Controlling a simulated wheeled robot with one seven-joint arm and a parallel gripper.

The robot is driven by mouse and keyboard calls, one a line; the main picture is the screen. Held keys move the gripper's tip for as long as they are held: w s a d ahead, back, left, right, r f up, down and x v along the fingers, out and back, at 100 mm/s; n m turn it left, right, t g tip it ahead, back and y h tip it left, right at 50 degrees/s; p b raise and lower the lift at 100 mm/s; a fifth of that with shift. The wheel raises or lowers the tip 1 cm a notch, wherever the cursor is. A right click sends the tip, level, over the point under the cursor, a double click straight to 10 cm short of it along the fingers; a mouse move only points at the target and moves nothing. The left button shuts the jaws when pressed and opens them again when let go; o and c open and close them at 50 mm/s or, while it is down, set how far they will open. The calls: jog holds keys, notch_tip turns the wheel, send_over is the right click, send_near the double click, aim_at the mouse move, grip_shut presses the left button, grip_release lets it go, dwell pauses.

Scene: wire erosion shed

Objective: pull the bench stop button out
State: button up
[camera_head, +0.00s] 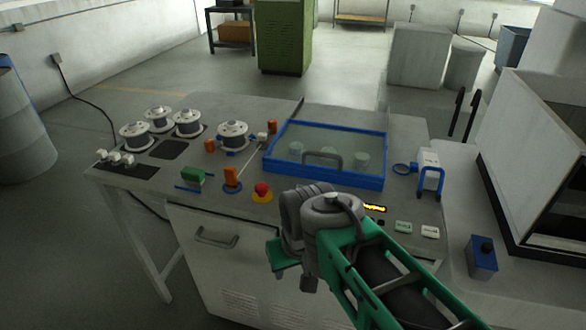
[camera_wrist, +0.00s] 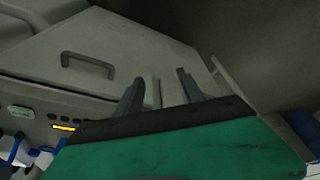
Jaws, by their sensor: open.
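The bench stop button (camera_head: 262,191) is a red mushroom head on a yellow base, on the bench top near its front edge in the head view. I cannot make it out in the wrist view. My gripper (camera_wrist: 160,84) shows two dark fingers apart in the wrist view, with nothing between them. In the head view my arm comes in from the lower right, and its end is in front of the bench, right of and nearer than the button. The fingers are mostly hidden there. The gripper is apart from the button.
A blue-framed lidded box (camera_head: 326,180) lies behind. White spools (camera_head: 187,123) stand at the back left. The cabinet door has a handle (camera_head: 217,240).

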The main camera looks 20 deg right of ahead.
jog(key=shift+o, duration=0.9)
jog(key=w+r+b, duration=0.1)
jog(key=w+r, duration=0.4)
jog(key=w, duration=0.8)
jog(key=shift+n+t+b, duration=0.3)
jog(key=shift+n+b, duration=0.05)
jog(key=shift+n, duration=0.05)
jog(key=b, duration=0.1)
send_near(261, 186)
jog(key=f, duration=0.1)
jog(key=shift+n+t+y, duration=0.3)
jog(key=shift+n, duration=0.1)
jog(key=x, duration=0.7)
jog(key=shift+d+f, duration=0.25)
jog(key=shift+d, duration=0.1)
jog(key=shift+c, duration=0.5)
grip_shut()
jog(key=shift+r, duration=0.1)
